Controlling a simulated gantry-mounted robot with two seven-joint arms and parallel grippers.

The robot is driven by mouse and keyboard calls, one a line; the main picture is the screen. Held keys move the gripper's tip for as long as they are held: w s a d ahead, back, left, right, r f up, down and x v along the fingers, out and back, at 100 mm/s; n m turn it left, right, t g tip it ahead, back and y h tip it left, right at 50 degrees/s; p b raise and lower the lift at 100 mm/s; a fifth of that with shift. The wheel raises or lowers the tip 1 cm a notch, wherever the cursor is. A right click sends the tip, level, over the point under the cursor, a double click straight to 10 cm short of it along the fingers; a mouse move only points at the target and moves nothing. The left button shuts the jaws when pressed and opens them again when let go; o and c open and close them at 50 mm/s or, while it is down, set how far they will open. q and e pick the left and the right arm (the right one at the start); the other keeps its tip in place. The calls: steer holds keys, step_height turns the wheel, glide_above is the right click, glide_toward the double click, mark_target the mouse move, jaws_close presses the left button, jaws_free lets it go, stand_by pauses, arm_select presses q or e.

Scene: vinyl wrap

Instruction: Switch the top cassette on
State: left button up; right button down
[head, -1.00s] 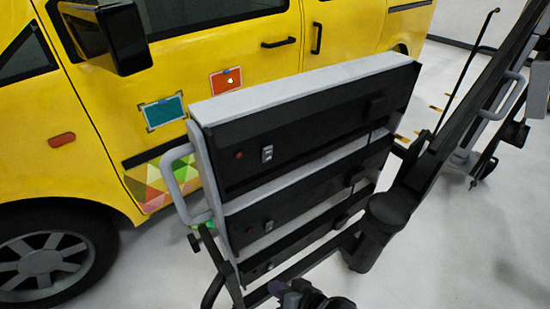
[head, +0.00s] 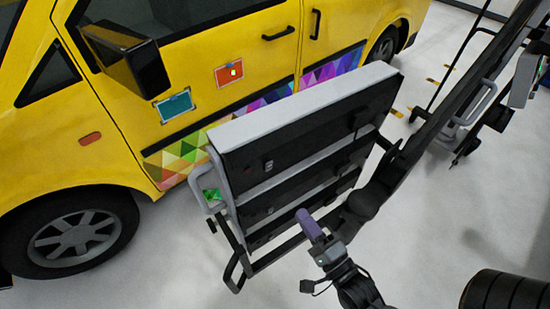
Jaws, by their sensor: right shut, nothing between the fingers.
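The top cassette (head: 315,127) is the uppermost black box with a light grey lid on a wheeled rack. A small light-coloured switch (head: 268,167) sits on the left part of its front face; its position is too small to tell. My right gripper (head: 304,216), with a purple end, is shut and empty. It shows in front of the lower cassettes, below and to the right of the switch, and appears apart from the rack. My left gripper is not in view.
Two more cassettes sit below the top one; the middle cassette (head: 275,199) is partly in shadow. A grey side handle (head: 196,182) sticks out left. A yellow van (head: 120,110) stands close behind. Dark round stacked objects (head: 505,291) are at lower right.

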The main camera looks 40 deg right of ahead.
mark_target(268, 165)
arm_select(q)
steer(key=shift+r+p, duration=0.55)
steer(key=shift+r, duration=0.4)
arm_select(e)
steer(key=shift+s+r, duration=0.35)
steer(key=shift+r, duration=0.2)
steer(key=shift+w, duration=0.1)
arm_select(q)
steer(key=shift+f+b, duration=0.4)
arm_select(e)
steer(key=x, duration=1.3)
steer(key=shift+w+d+f, duration=0.1)
steer(key=shift+w+f, duration=0.05)
steer(key=shift+w, duration=0.3)
